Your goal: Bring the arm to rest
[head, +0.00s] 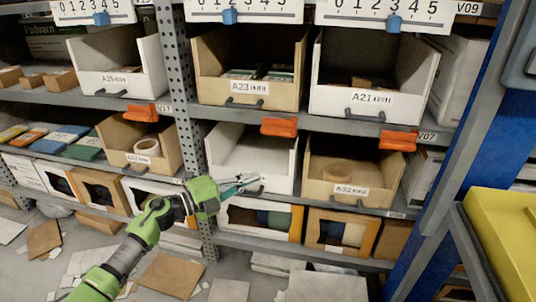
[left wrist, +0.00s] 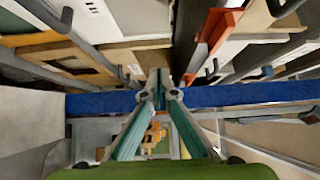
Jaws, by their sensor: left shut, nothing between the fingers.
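My left arm, green and grey, reaches in from the lower left in the head view. Its left gripper (head: 250,179) is in front of the lower shelf, by the handle of a white bin (head: 245,150). In the left wrist view the two teal fingers of the left gripper (left wrist: 160,76) meet at their tips, with nothing between them. I cannot tell whether the fingertips touch the bin. My right gripper is not in view.
Racks hold open bins, including the bins labelled A23 (head: 215,78), A21 (head: 350,104) and A32 (head: 345,190). Orange clips (head: 279,127) stick out from the shelf edge. A blue upright (head: 450,180) and a yellow tote (head: 500,240) stand at right. Cardboard (head: 172,274) litters the floor.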

